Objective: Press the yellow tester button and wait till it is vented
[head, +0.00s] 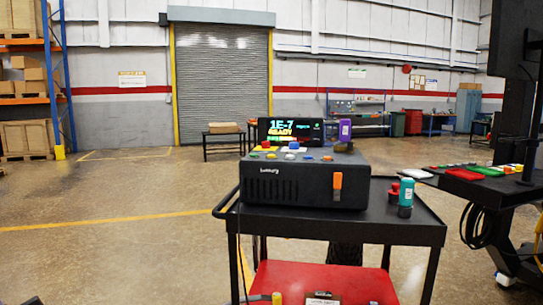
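The tester is a dark box (304,182) on top of a black cart, in the head view just right of the middle. A display (290,130) stands at the back of the box and reads "1E-7" with "READY" below. An orange lever or switch (337,186) is on the front face.
The black cart (335,226) has a red lower shelf (325,280). A teal-capped bottle (406,192) and a red item (395,192) stand right of the tester. A purple item (345,129) is behind it. A dark bench (470,173) with coloured trays is at right. Floor at left is clear.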

